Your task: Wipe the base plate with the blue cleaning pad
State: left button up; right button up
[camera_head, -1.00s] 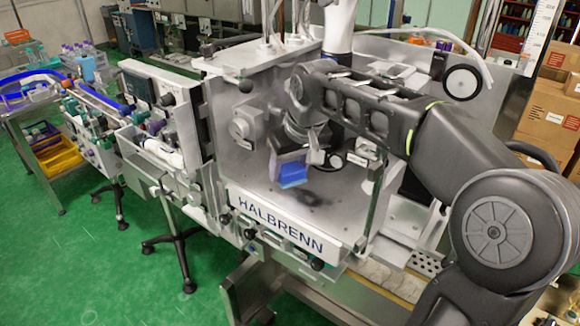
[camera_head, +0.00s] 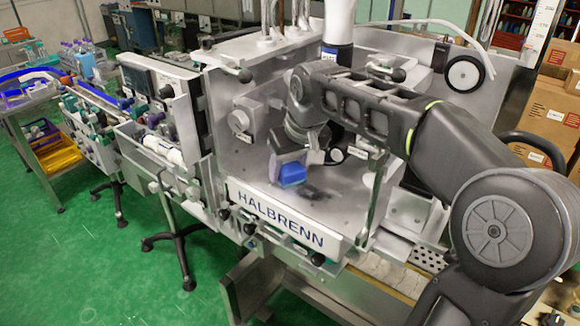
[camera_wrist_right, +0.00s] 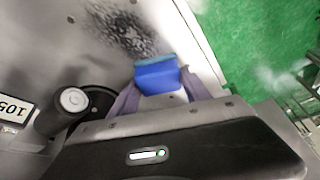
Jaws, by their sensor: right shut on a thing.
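The blue cleaning pad (camera_head: 292,174) is held in my right gripper (camera_head: 290,162), low over the base plate (camera_head: 335,195) of the machine. In the right wrist view the pad (camera_wrist_right: 157,77) sits between the two fingers of my right gripper (camera_wrist_right: 155,95). A dark smudge (camera_wrist_right: 125,32) lies on the base plate just beyond the pad. In the head view the smudge (camera_head: 312,194) shows just right of and below the pad. I cannot tell whether the pad touches the plate. My left gripper is not in view.
The front panel lettered HALBRENN (camera_head: 280,218) edges the plate. A clear upright panel with a metal post (camera_head: 375,195) stands at the right. A round black and grey knob (camera_wrist_right: 72,100) is close to my right gripper. Cardboard boxes (camera_head: 550,115) stand at the far right.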

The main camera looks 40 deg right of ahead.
aim_at(301, 180)
jog(key=shift+s+d+b, duration=0.25)
jog(key=shift+s+b, duration=0.1)
jog(key=shift+s, duration=0.5)
jog(key=shift+s+d+b, duration=0.25)
jog(key=shift+s+b, duration=0.05)
jog(key=shift+s, duration=0.55)
